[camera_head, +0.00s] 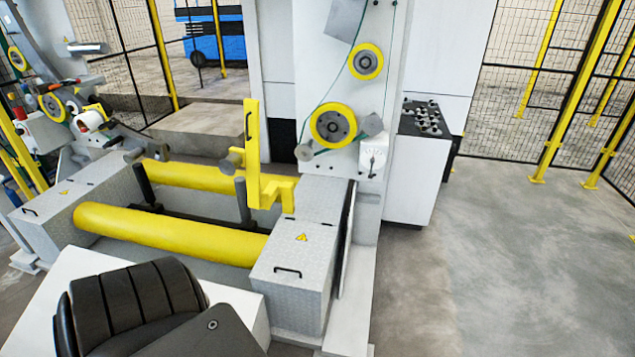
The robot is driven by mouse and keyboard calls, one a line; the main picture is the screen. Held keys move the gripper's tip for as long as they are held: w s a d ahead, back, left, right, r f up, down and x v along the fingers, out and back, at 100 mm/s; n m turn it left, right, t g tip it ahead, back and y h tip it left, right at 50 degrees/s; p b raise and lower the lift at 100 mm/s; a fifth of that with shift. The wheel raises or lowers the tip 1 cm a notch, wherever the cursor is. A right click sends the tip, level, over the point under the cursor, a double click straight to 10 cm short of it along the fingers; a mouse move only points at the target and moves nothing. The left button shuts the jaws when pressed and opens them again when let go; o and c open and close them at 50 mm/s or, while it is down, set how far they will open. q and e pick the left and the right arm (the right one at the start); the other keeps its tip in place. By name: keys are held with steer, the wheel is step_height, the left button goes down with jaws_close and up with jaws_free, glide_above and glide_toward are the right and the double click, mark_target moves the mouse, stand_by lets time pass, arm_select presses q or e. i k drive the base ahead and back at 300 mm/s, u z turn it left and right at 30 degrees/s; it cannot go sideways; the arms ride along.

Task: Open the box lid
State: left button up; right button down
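A grey metal box (292,295) with a patterned surface stands right of centre, at the right end of the yellow rollers. Its lid (300,238) carries a yellow warning triangle and lies flat and closed. Neither of my grippers is in view, so nothing shows touching either box.
Two yellow rollers (165,232) run between the boxes. A yellow upright bracket (253,160) stands behind the right box. A white machine column (345,95) with yellow-rimmed wheels rises behind it. A control cabinet (415,175) stands farther right. Open floor (500,270) lies at right, before yellow-posted fencing.

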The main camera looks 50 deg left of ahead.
mark_target(296, 254)
steer(key=z, duration=0.05)
steer(key=i, duration=0.65)
steer(key=u, duration=0.75)
steer(key=i, duration=0.4)
steer(key=u, duration=0.45)
